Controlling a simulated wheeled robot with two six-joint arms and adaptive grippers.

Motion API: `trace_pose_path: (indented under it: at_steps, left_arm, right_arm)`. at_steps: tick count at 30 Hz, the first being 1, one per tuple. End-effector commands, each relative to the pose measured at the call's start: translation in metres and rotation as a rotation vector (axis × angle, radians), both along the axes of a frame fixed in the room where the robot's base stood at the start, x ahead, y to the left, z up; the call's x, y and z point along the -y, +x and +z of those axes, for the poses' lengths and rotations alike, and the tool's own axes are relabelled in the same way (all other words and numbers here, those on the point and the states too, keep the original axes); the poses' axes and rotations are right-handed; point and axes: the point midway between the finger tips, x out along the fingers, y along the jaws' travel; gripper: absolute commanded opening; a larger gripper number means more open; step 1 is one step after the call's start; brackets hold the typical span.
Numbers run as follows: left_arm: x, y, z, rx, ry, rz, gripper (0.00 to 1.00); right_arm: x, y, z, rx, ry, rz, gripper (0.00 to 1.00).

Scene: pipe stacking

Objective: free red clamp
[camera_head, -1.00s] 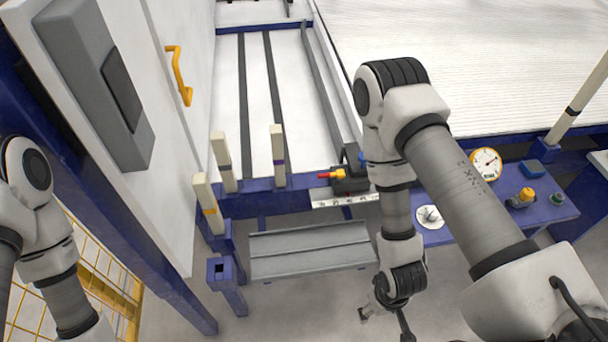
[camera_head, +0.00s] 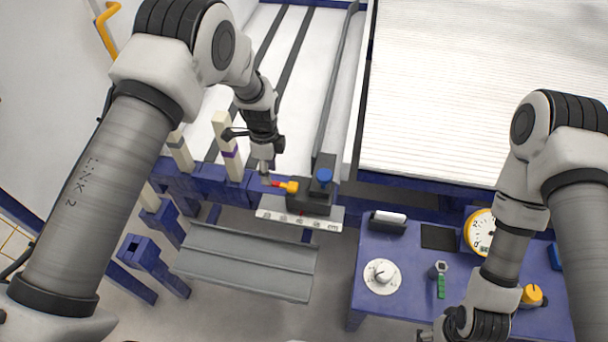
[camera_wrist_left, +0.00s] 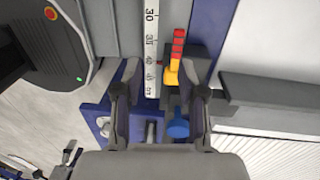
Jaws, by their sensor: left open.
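The clamp lever, with a red tip and yellow base (camera_head: 289,187), sits on a dark block (camera_head: 310,197) at the end of the rail. A blue knob (camera_head: 323,177) stands beside it. My left gripper (camera_head: 265,172) points down just behind the red tip. In the left wrist view the red-tipped lever (camera_wrist_left: 177,52) and the blue knob (camera_wrist_left: 178,126) show between the spread fingers of the open left gripper (camera_wrist_left: 162,92), with nothing held. My right gripper (camera_head: 428,335) is at the bottom edge, partly cut off; its fingers are unclear.
A white ruler scale (camera_head: 298,219) runs along the front of the block. Pale posts (camera_head: 222,130) stand left of my left gripper. A grey tray (camera_head: 245,268) lies in front. A blue table (camera_head: 375,318) with a dial (camera_head: 381,277) and gauge (camera_head: 479,232) is at right.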

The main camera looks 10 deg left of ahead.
Motion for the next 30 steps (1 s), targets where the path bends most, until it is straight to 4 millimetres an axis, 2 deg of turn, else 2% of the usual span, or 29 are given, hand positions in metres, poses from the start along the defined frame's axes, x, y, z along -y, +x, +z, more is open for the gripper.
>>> trace_pose_path:
  at_steps: [1,3,7,15,18,26,27,29,30]
  left_arm:
    - [0.006,0.016,-0.003,0.045,0.002,-0.012,0.41]
    - [0.008,0.021,0.003,0.062,0.006,-0.020,0.41]
    - [0.008,0.022,0.000,0.066,0.008,-0.018,0.41]
    - [0.007,0.021,-0.052,0.066,0.008,-0.018,0.41]
    - [0.007,0.021,-0.064,0.066,0.008,-0.017,0.41]
    - [0.007,0.021,-0.068,0.067,0.008,-0.017,0.41]
    - [0.007,0.021,-0.068,0.067,0.008,-0.017,0.37]
    - [0.007,0.021,-0.068,0.067,0.008,-0.017,0.16]
    - [0.007,0.021,-0.068,0.067,0.008,-0.017,0.02]
  right_arm:
    - [0.000,0.000,-0.019,-0.001,0.000,0.000,0.68]
    - [0.000,-0.001,-0.023,-0.002,0.000,0.001,0.68]
    - [0.000,-0.001,-0.021,-0.002,0.000,0.002,0.68]
    - [0.000,-0.001,-0.026,-0.001,0.000,0.001,0.68]
    - [0.000,-0.001,-0.027,-0.001,0.000,0.001,0.68]
    - [0.000,-0.001,-0.027,-0.001,0.000,0.001,0.68]
    - [0.000,-0.001,-0.027,-0.001,0.000,0.001,0.68]
    - [0.000,-0.001,-0.027,-0.001,0.000,0.001,0.68]
    - [0.000,-0.001,-0.027,-0.001,0.000,0.001,0.68]
